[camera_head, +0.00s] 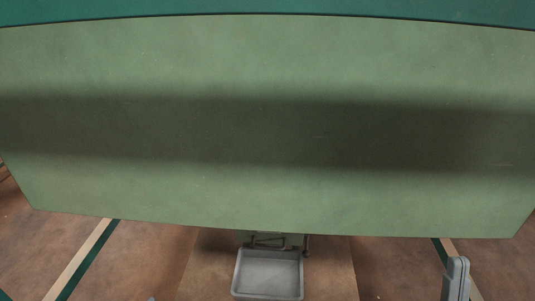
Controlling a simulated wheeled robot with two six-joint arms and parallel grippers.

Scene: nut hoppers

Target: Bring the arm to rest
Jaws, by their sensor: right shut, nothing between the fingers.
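My right gripper (457,272) shows at the bottom right as a grey shape, cut off by the lower picture edge. It is shut and empty, apart from the green table and the grey tray. Its fingertips do not show clearly. My left gripper is not in view; only a tiny grey piece shows at the bottom edge left of the middle.
A wide green tabletop (270,200) fills most of the view, bare, with a dark shadow band across it. A grey tray (267,275), seemingly empty, is below its near edge. Brown floor (395,265) shows on both sides.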

